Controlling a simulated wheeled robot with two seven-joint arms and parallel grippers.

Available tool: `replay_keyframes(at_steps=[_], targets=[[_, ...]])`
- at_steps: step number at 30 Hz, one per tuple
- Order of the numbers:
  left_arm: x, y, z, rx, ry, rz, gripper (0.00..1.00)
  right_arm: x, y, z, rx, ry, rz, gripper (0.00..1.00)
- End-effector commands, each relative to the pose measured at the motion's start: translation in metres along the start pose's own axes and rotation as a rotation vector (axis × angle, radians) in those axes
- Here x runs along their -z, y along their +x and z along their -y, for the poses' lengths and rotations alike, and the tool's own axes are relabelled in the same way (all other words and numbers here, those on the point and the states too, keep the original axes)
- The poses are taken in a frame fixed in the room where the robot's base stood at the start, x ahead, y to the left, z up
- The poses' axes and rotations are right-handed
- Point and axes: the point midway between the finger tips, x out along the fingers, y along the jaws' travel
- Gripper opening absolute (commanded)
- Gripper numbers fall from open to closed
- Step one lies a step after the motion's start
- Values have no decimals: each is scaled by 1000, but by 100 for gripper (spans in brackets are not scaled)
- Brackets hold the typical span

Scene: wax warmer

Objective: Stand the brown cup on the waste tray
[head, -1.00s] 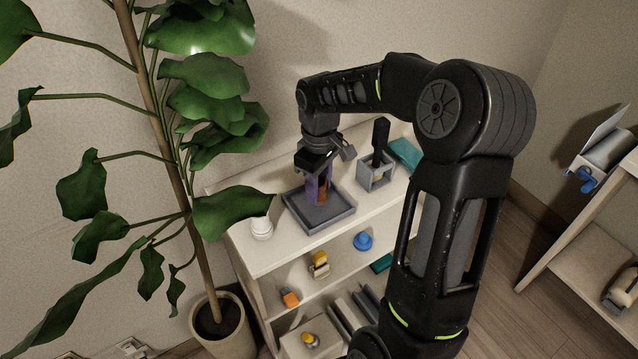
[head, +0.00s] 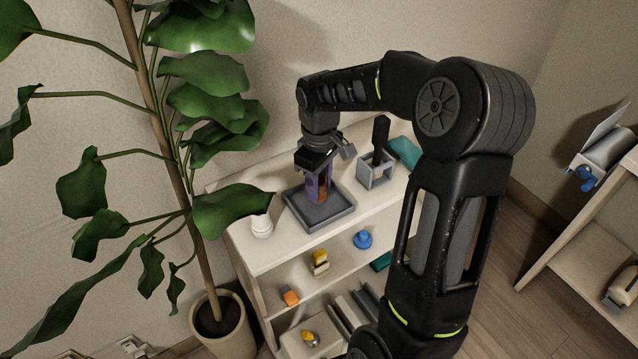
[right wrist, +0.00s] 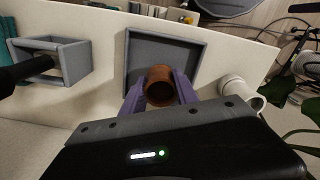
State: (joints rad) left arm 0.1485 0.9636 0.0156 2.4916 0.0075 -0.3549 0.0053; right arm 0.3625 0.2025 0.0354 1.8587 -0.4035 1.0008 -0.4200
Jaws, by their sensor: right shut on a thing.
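The brown cup (right wrist: 159,88) is between the purple fingers of my right gripper (right wrist: 158,92), which is shut on it. In the head view the cup (head: 322,194) is partly hidden by the fingers of the right gripper (head: 319,187). The cup looks upright over the grey waste tray (head: 335,221), inside its rim. The tray (right wrist: 196,38) stands on the top of the white shelf unit. I cannot tell whether the cup's base touches the tray floor. My left gripper is not in view.
A grey holder with a black-handled tool (head: 378,170) stands right of the tray. A white cup-like item (head: 261,227) stands at its left, near plant leaves (head: 235,212). A teal item (head: 405,152) lies at the back right. Lower shelves hold several small items.

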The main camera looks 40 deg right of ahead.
Motion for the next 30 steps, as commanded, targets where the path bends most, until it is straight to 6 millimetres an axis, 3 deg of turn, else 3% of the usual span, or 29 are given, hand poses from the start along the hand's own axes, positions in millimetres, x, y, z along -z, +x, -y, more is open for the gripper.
replay_keyframes(at_steps=[30], targets=[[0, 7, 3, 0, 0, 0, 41, 0, 10, 0, 0, 0, 0, 0]])
